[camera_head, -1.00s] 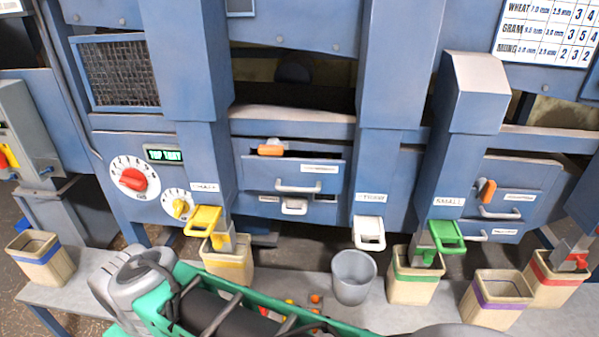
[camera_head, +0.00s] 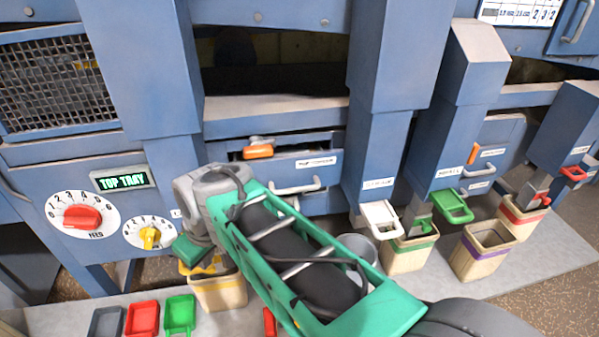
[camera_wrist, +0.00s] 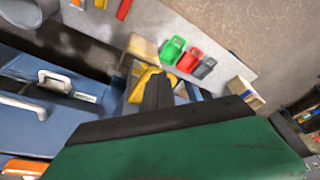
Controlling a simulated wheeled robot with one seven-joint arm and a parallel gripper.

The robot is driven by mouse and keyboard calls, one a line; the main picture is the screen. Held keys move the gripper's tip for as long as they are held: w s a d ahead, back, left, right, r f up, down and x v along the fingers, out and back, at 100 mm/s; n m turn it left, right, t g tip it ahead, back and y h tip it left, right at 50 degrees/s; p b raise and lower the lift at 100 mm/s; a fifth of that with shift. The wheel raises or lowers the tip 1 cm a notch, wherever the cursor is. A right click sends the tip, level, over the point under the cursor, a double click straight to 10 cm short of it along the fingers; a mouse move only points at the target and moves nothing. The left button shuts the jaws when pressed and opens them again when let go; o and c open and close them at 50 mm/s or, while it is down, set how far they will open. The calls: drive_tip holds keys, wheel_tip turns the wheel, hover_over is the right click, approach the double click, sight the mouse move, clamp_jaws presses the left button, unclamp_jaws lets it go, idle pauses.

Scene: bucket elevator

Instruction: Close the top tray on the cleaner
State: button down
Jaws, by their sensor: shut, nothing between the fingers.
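The top tray (camera_head: 322,176) is the upper blue drawer in the middle of the cleaner, with a grey bar handle and an orange latch (camera_head: 258,152) at its upper edge. A dark gap shows above its front, so it looks partly open. Its blue front (camera_wrist: 45,130) fills the lower left of the wrist view. My gripper (camera_wrist: 158,88) is shut and empty, its dark fingers beside the tray front and apart from it. In the head view, my green hand is left of and below the tray; its fingertips are not clear. My forearm covers part of the lower drawer.
A display (camera_head: 123,180) reads TOP TRAY, above a red feed knob (camera_head: 82,216) and a yellow knob (camera_head: 150,237). A white chute gate (camera_head: 381,217) is right of the tray. Bins and small coloured scoops stand on the bench (camera_head: 60,318) below.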

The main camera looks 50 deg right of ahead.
drive_tip(key=w+d+r+n+t+p, duration=0.1)
drive_tip(key=w+d+r, duration=0.1)
drive_tip(key=d, duration=0.4)
drive_tip(key=w+d+r+n, duration=0.2)
drive_tip(key=w+d, duration=0.1)
drive_tip(key=d, duration=0.2)
drive_tip(key=n+t+p, duration=0.1)
drive_tip(key=n+t, duration=0.2)
drive_tip(key=n, duration=0.2)
approach(283, 185)
drive_tip(key=p+x, duration=0.1)
drive_tip(key=x, duration=0.3)
drive_tip(key=shift+w+f+p, duration=0.2)
drive_tip(key=shift+p, duration=0.1)
